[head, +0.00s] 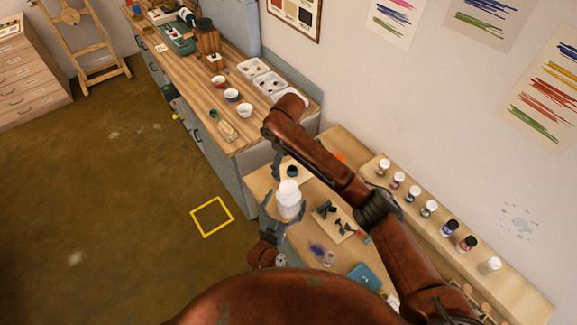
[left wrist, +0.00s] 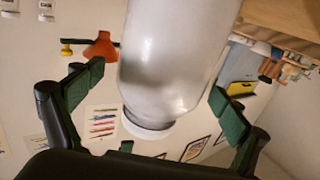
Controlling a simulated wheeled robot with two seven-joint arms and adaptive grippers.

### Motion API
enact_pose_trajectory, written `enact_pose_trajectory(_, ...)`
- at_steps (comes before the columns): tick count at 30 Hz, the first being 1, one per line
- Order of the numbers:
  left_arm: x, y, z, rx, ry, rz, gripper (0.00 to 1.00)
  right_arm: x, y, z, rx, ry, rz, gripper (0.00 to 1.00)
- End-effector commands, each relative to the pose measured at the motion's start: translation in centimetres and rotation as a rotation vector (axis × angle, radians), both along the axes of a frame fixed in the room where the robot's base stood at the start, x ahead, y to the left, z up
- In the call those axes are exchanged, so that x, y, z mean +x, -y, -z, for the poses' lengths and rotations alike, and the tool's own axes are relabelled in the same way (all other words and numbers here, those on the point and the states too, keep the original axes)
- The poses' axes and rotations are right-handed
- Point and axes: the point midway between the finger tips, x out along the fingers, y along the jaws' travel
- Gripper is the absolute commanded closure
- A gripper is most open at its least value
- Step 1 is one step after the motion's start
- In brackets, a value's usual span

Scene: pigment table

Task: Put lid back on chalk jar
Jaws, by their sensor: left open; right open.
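A white jar (head: 288,201) stands upright on the small wooden table in the head view. It has a narrower white top; I cannot tell whether that is a lid or the bare neck. My left gripper (head: 285,207) is open, with one finger on each side of the jar. In the left wrist view the jar (left wrist: 165,65) appears upside down between the open green-padded fingers (left wrist: 157,100), with visible gaps at both sides. My right gripper (head: 277,164) hangs just behind the jar, open. A small dark round object (head: 292,171) lies beside it; I cannot tell if it is a lid.
A board with dark pieces (head: 335,221), a purple powder patch (head: 317,250) and a teal book (head: 364,277) lie right of the jar. Several pigment bottles (head: 429,208) line the wall shelf. The long counter (head: 205,97) holds bowls and trays.

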Motion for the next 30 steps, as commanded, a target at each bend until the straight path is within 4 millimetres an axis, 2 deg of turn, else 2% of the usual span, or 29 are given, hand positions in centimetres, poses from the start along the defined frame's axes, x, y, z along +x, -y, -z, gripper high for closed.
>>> enact_pose_trajectory(9, -6.3, -2.4, 0.2, 0.001, -0.003, 0.000, 0.07, 0.0, 0.0, 0.0, 0.000, 0.000, 0.000, 0.28)
enact_pose_trajectory(15, -8.9, -3.4, 0.1, 0.001, -0.002, 0.000, 0.07, 0.0, 0.0, 0.0, 0.000, 0.000, 0.000, 0.28)
enact_pose_trajectory(20, -9.7, -3.7, 0.1, 0.000, -0.002, 0.001, 0.07, 0.0, 0.0, 0.0, 0.000, 0.000, 0.000, 0.28)
enact_pose_trajectory(30, -9.7, -3.7, 0.0, -0.001, -0.001, 0.000, 0.07, 0.0, 0.0, 0.0, 0.000, 0.000, 0.000, 0.28)
